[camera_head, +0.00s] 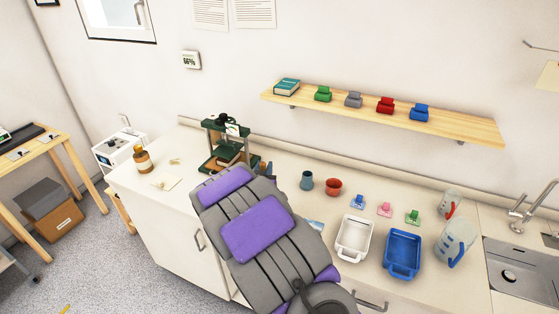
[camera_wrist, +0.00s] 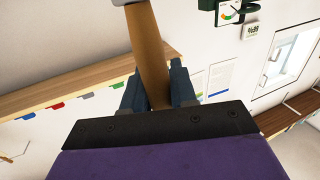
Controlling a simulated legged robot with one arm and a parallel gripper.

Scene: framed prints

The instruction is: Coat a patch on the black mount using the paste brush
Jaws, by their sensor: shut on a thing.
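In the wrist view my gripper (camera_wrist: 155,88) is shut on a brown wooden handle, which I take to be the paste brush (camera_wrist: 146,45). The handle stands between the two dark fingers, and a grey metal part shows at the top edge. The bristles are out of view. I cannot make out a black mount in either view. A sliver of a blue-and-white flat thing (camera_head: 316,225) shows beside my arm.
A dark green press (camera_head: 212,128) with books stands behind my arm. An amber bottle (camera_head: 143,160) is at the left. A white tray (camera_head: 342,254), a blue tray (camera_head: 388,266), small cups, clips and jugs fill the right. A wooden shelf (camera_head: 470,130) hangs above.

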